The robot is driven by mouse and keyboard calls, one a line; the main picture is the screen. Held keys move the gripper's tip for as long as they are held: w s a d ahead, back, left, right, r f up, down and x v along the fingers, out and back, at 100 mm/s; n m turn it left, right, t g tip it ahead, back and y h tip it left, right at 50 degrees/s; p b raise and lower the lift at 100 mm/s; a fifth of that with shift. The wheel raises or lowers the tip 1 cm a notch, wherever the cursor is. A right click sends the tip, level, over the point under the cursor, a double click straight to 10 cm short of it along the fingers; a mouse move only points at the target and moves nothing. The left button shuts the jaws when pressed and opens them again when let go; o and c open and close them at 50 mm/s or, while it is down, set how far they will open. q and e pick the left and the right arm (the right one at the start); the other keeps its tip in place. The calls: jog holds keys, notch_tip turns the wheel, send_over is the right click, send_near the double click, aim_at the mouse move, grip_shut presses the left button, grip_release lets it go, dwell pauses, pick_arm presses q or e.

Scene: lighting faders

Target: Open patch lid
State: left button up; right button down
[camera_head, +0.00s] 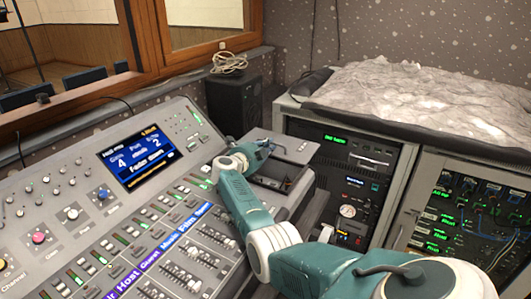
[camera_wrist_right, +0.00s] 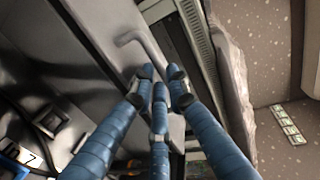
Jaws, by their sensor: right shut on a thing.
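The grey patch lid (camera_head: 285,146) is at the right end of the mixing console (camera_head: 75,170) in the head view. It stands raised, with a dark open compartment (camera_head: 272,182) showing below it. My right gripper (camera_head: 262,146) is at the left part of the lid. In the right wrist view its blue fingers (camera_wrist_right: 158,80) are closed together around the end of a bent grey handle (camera_wrist_right: 143,47) on the lid (camera_wrist_right: 105,25). The inside of the compartment (camera_wrist_right: 40,130) shows at lower left there, partly hidden by a finger. My left gripper is not in view.
A black speaker (camera_head: 234,103) stands behind the console. A rack cabinet (camera_head: 345,185) with lit equipment is to the right, with a crumpled grey cover (camera_head: 410,95) on top. My right arm reaches over the console's fader area (camera_head: 195,265).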

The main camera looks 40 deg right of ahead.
jog(key=shift+a, duration=0.1)
jog(key=c, duration=1.7)
grip_release()
jog(key=shift+f, duration=0.1)
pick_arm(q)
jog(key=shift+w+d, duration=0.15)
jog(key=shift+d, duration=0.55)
pick_arm(e)
jog(key=v, duration=1.2)
